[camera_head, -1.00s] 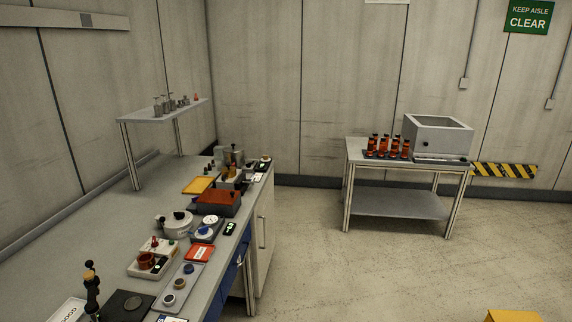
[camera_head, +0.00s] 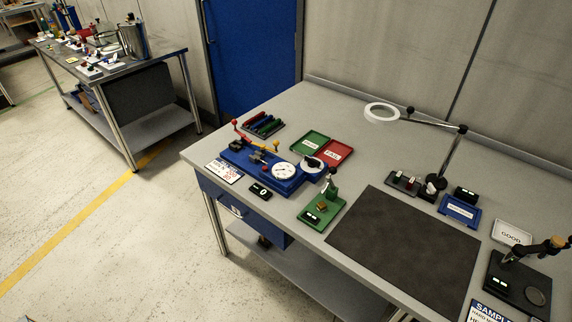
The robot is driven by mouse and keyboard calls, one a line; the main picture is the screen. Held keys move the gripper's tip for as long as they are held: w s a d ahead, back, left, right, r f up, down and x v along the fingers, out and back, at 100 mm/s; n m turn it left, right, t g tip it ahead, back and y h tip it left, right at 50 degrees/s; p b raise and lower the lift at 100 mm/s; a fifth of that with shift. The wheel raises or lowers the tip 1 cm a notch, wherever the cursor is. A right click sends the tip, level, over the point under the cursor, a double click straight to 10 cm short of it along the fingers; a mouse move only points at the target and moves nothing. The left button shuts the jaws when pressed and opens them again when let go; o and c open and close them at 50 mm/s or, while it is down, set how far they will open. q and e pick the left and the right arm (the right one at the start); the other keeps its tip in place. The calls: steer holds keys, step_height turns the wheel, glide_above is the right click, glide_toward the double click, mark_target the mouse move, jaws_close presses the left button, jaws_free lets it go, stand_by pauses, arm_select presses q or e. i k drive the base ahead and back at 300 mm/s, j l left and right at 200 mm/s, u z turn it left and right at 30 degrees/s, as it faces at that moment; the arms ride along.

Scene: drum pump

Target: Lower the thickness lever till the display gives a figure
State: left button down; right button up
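Neither gripper is in view. No label here names the thickness lever. A green gauge stand (camera_head: 316,217) sits at the table's front edge. It has an upright post with a dark knob (camera_head: 333,171), a small brown block on its base and a small display (camera_head: 311,218) with lit marks too small to read. At the far right, a black stand (camera_head: 516,283) has a round grey pad (camera_head: 535,296), a small lit display (camera_head: 498,283) and a raised arm with a dark and wooden handle (camera_head: 551,246). I cannot tell which one is the thickness gauge.
A dark mat (camera_head: 405,240) lies between the two stands. A blue fixture (camera_head: 262,166) with a dial and levers stands left of the green stand. Green tray (camera_head: 310,144), red tray (camera_head: 333,152) and a ring lamp (camera_head: 382,112) are behind. Floor is open at left.

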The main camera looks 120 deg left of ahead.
mark_target(331, 170)
steer(key=u, duration=1.8)
